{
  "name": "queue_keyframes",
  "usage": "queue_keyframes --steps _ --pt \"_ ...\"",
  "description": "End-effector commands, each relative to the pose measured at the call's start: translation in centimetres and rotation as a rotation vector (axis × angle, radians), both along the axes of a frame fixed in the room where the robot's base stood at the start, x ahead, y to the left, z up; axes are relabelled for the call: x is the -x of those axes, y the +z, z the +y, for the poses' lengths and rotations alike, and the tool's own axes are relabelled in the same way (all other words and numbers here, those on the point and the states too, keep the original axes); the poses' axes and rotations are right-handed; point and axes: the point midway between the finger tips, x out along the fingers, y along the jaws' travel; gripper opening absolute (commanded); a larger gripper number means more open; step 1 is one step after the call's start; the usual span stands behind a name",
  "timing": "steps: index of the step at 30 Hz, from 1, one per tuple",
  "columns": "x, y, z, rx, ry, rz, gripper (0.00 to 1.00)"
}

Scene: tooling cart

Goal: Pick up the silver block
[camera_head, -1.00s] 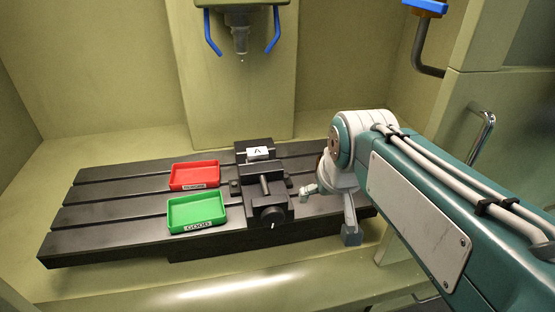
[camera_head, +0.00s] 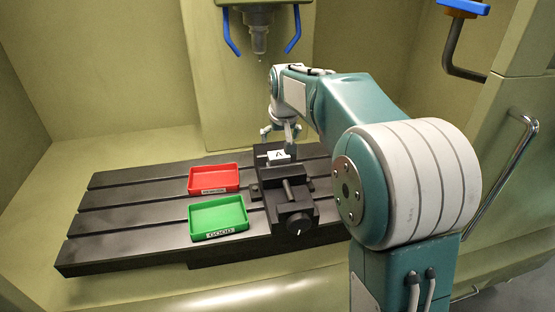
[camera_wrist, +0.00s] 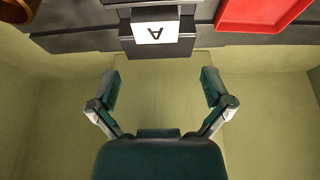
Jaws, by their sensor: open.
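The silver block (camera_head: 278,156) shows as a pale top face with a black letter A. It sits in the black vise (camera_head: 287,185) on the slotted table. In the wrist view the block (camera_wrist: 155,33) is at the top centre, beyond the fingertips. My gripper (camera_head: 280,134) is behind and slightly above the block in the head view. In the wrist view my gripper (camera_wrist: 160,80) has its two fingers spread wide, with nothing between them. The fingers look apart from the block. The block's sides are hidden by the vise.
A red tray (camera_head: 213,191) and a green tray (camera_head: 218,231) labelled GOOD sit left of the vise on the black table (camera_head: 130,230). The machine spindle (camera_head: 258,40) with blue handles hangs above and behind. A brown round thing (camera_wrist: 22,10) shows at the wrist view's top left.

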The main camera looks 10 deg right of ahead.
Motion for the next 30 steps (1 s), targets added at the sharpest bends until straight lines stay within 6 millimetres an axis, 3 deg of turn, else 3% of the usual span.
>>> queue_keyframes --steps 6,14,22,30 --pt "-1.3 -3.5 -0.2 0.0 -0.001 0.005 1.0" --pt "-2.0 -5.2 -0.1 0.0 -0.001 0.003 1.0" --pt "-3.6 -8.8 -0.3 0.0 -0.001 0.004 1.0" --pt "-3.9 -9.4 -0.3 0.0 -0.001 0.001 1.0"
